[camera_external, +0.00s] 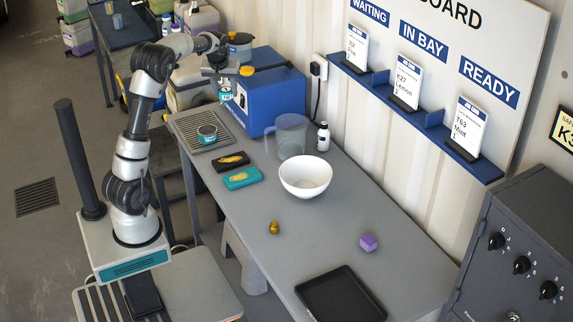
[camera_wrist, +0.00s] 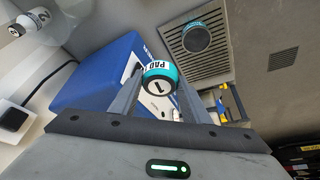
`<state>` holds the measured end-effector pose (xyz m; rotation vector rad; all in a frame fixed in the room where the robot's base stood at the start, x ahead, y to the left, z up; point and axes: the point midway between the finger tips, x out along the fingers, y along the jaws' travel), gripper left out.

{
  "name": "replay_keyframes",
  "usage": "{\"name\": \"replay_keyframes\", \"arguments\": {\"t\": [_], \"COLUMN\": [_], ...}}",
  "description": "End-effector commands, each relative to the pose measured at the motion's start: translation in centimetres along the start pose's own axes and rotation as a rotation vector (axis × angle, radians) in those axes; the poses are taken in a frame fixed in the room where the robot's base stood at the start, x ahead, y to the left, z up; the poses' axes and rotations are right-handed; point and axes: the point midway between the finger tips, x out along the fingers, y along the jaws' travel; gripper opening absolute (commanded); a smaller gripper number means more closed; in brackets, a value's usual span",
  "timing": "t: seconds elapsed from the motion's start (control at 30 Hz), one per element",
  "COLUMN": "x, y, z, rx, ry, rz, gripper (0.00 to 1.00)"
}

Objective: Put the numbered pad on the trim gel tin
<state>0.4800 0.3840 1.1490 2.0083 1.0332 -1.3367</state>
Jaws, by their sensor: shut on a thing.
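The numbered pad (camera_wrist: 159,77), a short teal and white cylinder marked "PAD" and "1", is held between the fingers of my gripper (camera_wrist: 158,84) in the wrist view. In the external view my gripper (camera_external: 224,82) is in the air, above and a little right of the tin, with the pad (camera_external: 225,93) at its tips. The trim gel tin (camera_external: 207,133), round with a teal side and a dark top, stands on the slatted grille (camera_external: 188,126). In the wrist view the tin (camera_wrist: 196,38) is beyond the pad, up and to the right. Its top looks bare.
A blue machine (camera_external: 284,101) stands close to the right of my gripper. A clear jug (camera_external: 291,132), white bowl (camera_external: 305,181) and small bottle (camera_external: 323,137) stand farther right.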

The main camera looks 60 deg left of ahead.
Motion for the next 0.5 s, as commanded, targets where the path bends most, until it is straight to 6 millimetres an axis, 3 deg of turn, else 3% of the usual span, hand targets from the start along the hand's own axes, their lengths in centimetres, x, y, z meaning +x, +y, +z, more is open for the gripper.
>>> {"name": "replay_keyframes", "arguments": {"t": [0.03,0.1,0.3,0.37,0.5], "x": [0.3,0.4,0.6,0.6,2.8], "y": [-2.1,-4.1,-8.3,-9.2,-8.9], "z": [-0.4,-0.7,-1.2,-1.2,-0.2], "rx": [-0.032,-0.064,-0.127,-0.142,-0.136], "ry": [0.0,0.0,-0.001,-0.001,-0.004], "rz": [-0.013,-0.025,-0.052,-0.058,-0.056], "gripper": [0.21,0.21,0.21,0.21,0.21]}}
